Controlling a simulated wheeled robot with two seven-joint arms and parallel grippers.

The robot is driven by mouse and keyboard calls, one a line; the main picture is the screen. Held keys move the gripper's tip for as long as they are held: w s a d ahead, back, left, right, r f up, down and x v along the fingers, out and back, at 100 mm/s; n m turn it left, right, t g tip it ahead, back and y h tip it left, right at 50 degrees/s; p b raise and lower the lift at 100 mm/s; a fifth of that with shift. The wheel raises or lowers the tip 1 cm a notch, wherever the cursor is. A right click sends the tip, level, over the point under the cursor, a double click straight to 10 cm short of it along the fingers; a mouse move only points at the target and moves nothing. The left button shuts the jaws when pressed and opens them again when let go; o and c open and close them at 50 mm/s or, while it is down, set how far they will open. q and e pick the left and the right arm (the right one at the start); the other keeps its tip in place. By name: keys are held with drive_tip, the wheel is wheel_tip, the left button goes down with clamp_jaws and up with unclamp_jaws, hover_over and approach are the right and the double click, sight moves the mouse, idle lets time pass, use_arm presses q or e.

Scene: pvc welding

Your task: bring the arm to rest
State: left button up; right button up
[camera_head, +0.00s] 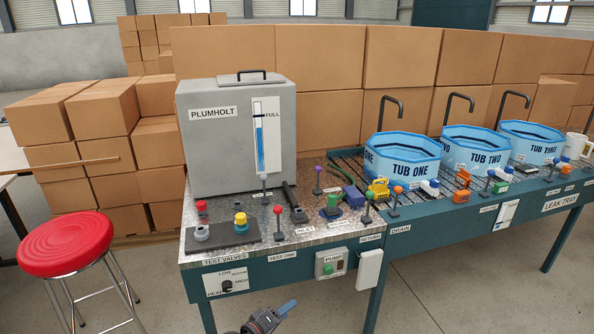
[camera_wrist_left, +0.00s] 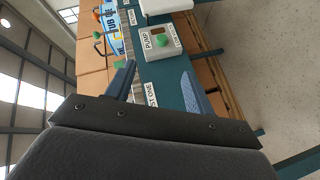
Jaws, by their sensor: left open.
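My left gripper (camera_head: 276,313) shows at the bottom edge of the head view, low in front of the bench and below its front panel. In the left wrist view its two blue-grey fingers stand apart (camera_wrist_left: 160,88), with nothing held between them. The bench's front panel, with the pump switch box (camera_wrist_left: 160,41), lies beyond the fingers. The pump box also shows in the head view (camera_head: 331,263), above and right of the gripper. Most of my left arm is outside the head view. My right gripper does not show.
A grey Plumholt tank (camera_head: 225,150) stands on the metal-topped bench, with valves and coloured levers in front. Blue tubs (camera_head: 402,160) stand on the rack to the right. A red stool (camera_head: 66,243) is at the left. Open floor lies in front of the bench.

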use_arm(q)
drive_tip(key=s+a+f+m+g+y, duration=0.1)
drive_tip(key=s+a+m+g+y, duration=0.1)
drive_tip(key=s, duration=1)
drive_tip(key=s+a+f+m+g+y, duration=0.2)
drive_tip(key=s+a+m+g+y, duration=0.1)
drive_tip(key=s, duration=1)
drive_tip(key=s+a+f+m+g+y, duration=0.2)
drive_tip(key=s+a+g+y, duration=0.1)
drive_tip(key=s, duration=1)
drive_tip(key=a+g, duration=0.1)
drive_tip(key=a, duration=0.1)
drive_tip(key=shift+a+f+m+g+y, duration=0.15)
drive_tip(key=shift+a+m+g+y, duration=0.15)
drive_tip(key=shift+g, duration=0.1)
